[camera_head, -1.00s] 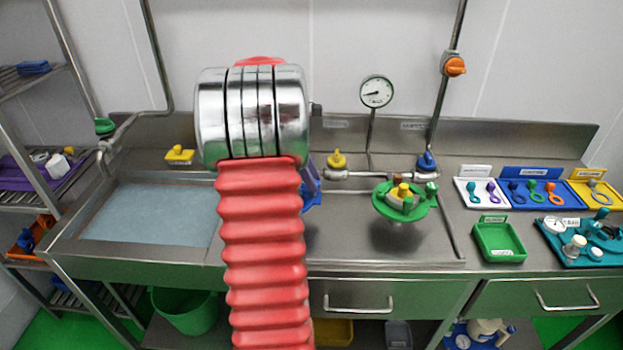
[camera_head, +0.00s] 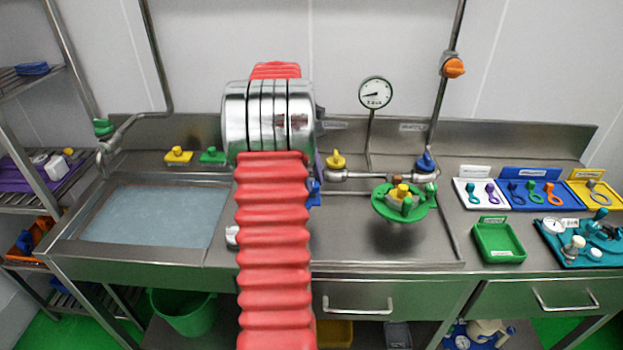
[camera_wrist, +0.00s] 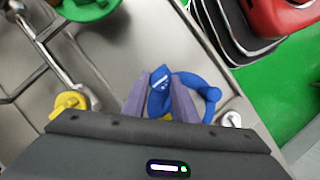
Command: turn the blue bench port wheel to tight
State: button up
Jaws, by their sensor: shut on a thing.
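The blue bench port wheel (camera_wrist: 211,97) shows in the wrist view, with a blue part bearing a white mark standing between my purple fingers. My gripper (camera_wrist: 159,84) is shut on the wheel, one finger on each side of that part. In the head view only a small blue piece of the wheel (camera_head: 314,194) shows at the right of my red arm. The arm hides the rest of the wheel and most of my gripper there. I cannot read how far the wheel is turned.
A green wheel with a yellow centre (camera_head: 401,203) stands to the right, before a pipe with a yellow valve (camera_head: 335,160) and a blue valve (camera_head: 426,162). A gauge (camera_head: 375,92) stands behind. A green tray (camera_head: 499,241) lies farther right. The sink (camera_head: 150,213) is at the left.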

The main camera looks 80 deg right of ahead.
dwell(0.3)
jog(key=o, duration=1)
jog(key=shift+o, duration=0.2)
jog(key=v, duration=1.3)
jog(key=shift+r, duration=0.35)
jog(key=shift+w, duration=0.1)
